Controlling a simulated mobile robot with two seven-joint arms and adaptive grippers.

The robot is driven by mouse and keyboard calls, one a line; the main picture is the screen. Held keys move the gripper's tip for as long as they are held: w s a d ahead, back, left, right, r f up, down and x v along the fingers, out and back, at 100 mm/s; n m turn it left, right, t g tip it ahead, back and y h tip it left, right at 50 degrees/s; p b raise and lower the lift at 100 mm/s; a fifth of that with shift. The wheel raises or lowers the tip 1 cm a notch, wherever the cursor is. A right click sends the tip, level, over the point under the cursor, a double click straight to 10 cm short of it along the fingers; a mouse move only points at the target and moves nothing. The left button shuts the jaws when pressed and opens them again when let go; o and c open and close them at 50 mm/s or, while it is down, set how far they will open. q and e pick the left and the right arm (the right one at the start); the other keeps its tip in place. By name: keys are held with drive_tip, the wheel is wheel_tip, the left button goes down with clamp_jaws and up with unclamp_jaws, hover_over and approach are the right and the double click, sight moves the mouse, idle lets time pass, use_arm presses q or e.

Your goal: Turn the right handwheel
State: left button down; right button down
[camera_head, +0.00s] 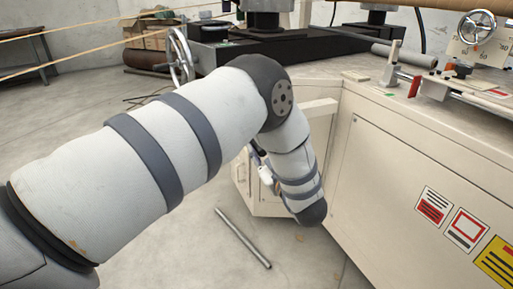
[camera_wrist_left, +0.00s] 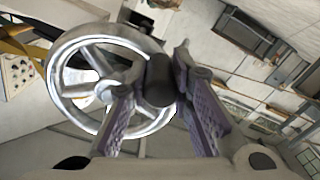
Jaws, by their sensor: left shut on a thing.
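A silvery spoked handwheel (camera_wrist_left: 62,72) fills the left of the wrist view, with a dark round handle knob (camera_wrist_left: 160,80) at its rim. My left gripper (camera_wrist_left: 156,82) has its two ridged purple-grey fingers on either side of this knob and is shut on it. In the head view a handwheel (camera_head: 180,58) stands nearly edge-on behind my left arm, its lower part covered; I cannot tell for sure that it is the held one. Another handwheel (camera_head: 477,25) shows at the upper right. The left fingers are hidden behind my arm in the head view. My right gripper is not in view.
A cream machine cabinet (camera_head: 385,170) with warning labels takes up the right side. A metal rod (camera_head: 243,238) lies on the floor below my arm. Cardboard boxes (camera_head: 150,35) stand at the back. The floor at the left is mostly clear.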

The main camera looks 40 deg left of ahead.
use_arm(q)
drive_tip(key=shift+w+d+f+n, duration=0.3)
drive_tip(key=shift+w+n, duration=0.2)
drive_tip(key=shift+n, duration=0.4)
drive_tip(key=c, duration=1.4)
unclamp_jaws()
drive_tip(key=shift+w, duration=0.1)
drive_tip(key=v, duration=1.2)
